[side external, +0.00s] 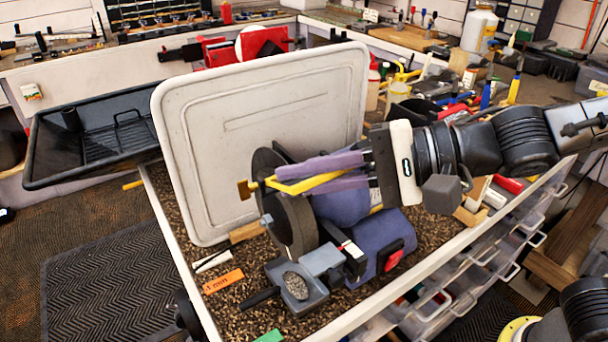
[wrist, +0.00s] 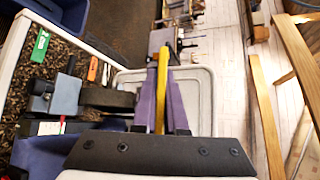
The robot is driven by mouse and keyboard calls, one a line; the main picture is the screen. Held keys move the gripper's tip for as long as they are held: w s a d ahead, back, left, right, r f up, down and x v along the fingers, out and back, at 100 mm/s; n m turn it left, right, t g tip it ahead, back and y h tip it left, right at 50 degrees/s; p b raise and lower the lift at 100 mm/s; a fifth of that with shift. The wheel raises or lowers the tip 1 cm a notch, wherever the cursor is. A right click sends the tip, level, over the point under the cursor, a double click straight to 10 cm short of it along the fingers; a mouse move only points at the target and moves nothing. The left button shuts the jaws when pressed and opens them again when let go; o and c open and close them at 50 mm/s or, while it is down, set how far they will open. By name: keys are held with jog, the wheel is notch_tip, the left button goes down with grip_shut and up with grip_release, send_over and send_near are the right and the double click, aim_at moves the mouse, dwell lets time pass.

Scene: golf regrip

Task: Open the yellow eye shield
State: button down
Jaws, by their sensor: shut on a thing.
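The yellow eye shield (side external: 318,182) shows as a narrow yellow strip at the upper part of the bench grinder, next to the dark grinding wheel (side external: 292,222). My gripper (side external: 284,174) reaches in from the right with its purple fingers shut on the yellow strip. In the wrist view, the yellow strip (wrist: 162,90) runs lengthwise along the purple fingers (wrist: 174,105). The grinder's blue body (side external: 380,240) sits below my gripper and is partly hidden by it. The shield's hinge and full opening angle cannot be made out.
A large white panel (side external: 200,130) stands upright behind the wheel, close to my fingertips. A grey tool rest (side external: 310,285) juts out in front of the grinder. An orange label (side external: 223,281) lies on the speckled bench top (side external: 250,315). Drawers line the bench's right side.

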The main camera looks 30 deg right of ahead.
dwell(0.3)
jog(key=c, duration=1)
grip_release()
jog(key=shift+o, duration=0.2)
jog(key=shift+s+f+n+t, duration=0.1)
jog(key=shift+f+n+t, duration=0.05)
jog(key=shift+n+t, duration=0.15)
